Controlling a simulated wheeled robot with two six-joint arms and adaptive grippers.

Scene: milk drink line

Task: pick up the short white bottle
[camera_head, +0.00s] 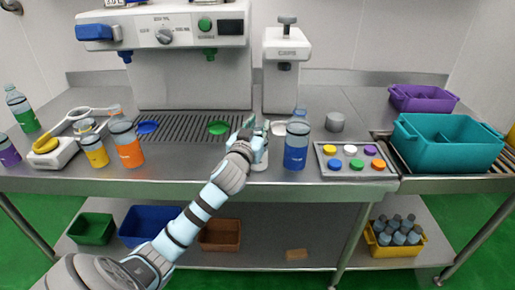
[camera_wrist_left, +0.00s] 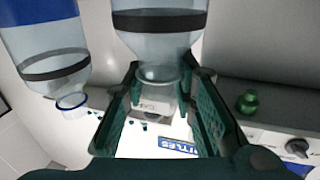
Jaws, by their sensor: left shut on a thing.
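The short white bottle (camera_head: 260,163) stands at the front of the steel counter, mostly hidden behind my left gripper (camera_head: 255,138). In the left wrist view, the picture is upside down and the clear bottle (camera_wrist_left: 158,45) with a dark band comes between the green fingers of my left gripper (camera_wrist_left: 158,95). The fingers are shut on its neck end. The bottle's base looks on or very close to the counter; I cannot tell which. My right gripper is not in view.
A blue-labelled bottle (camera_head: 296,146) stands just right of it and shows in the left wrist view (camera_wrist_left: 45,45). An orange-labelled bottle (camera_head: 130,153) is to the left. A tray of coloured caps (camera_head: 390,173), a teal crate (camera_head: 448,147) and a dispenser (camera_head: 287,75) are also near.

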